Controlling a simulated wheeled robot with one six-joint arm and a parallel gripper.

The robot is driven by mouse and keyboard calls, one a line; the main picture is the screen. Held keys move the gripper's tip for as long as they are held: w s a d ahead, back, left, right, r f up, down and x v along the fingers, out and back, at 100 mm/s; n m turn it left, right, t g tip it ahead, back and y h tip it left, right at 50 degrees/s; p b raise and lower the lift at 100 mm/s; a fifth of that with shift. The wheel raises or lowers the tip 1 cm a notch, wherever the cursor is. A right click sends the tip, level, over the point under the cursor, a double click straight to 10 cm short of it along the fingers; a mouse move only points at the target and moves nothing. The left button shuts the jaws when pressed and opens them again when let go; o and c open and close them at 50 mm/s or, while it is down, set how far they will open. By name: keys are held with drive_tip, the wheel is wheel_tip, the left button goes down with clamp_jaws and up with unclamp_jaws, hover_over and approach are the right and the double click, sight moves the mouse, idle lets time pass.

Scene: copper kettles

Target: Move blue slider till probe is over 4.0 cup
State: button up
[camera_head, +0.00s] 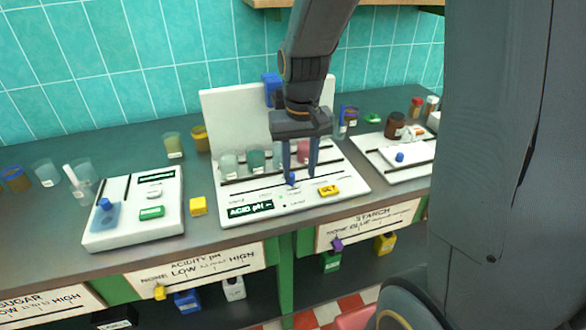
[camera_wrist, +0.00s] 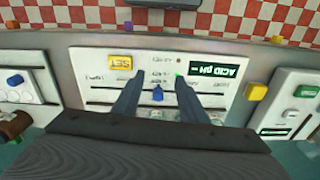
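The white acid pH station (camera_head: 240,205) stands mid-counter with a row of cups; a pale cup (camera_head: 229,162), a green cup (camera_head: 256,160) and a pink cup (camera_head: 303,152) show. Their values are not legible. A blue block (camera_head: 271,88), apparently the probe's carriage, is on the back panel, partly behind my arm; the probe tip is hidden. The small blue slider (camera_head: 291,180) sits on the front slot and shows in the wrist view (camera_wrist: 158,93). My gripper (camera_head: 299,175) is open, its fingers (camera_wrist: 158,80) on either side of the slider, with visible gaps.
A yellow SET button (camera_head: 329,190) and a green display (camera_head: 250,209) are on the station's front. Another white device (camera_head: 135,220) stands left, with a yellow block (camera_head: 198,206) between. A further device (camera_head: 400,155) stands right.

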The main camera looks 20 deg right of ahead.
drive_tip(key=shift+m+g, duration=0.3)
drive_tip(key=shift+m, duration=0.1)
drive_tip(key=w, duration=0.7)
drive_tip(key=shift+r, duration=0.4)
drive_tip(key=shift+w+f, duration=0.15)
drive_tip(key=shift+f, duration=0.05)
drive_tip(key=shift+f+p, duration=0.95)
drive_tip(key=shift+f, duration=2.7)
drive_tip(key=shift+c, duration=0.3)
clamp_jaws()
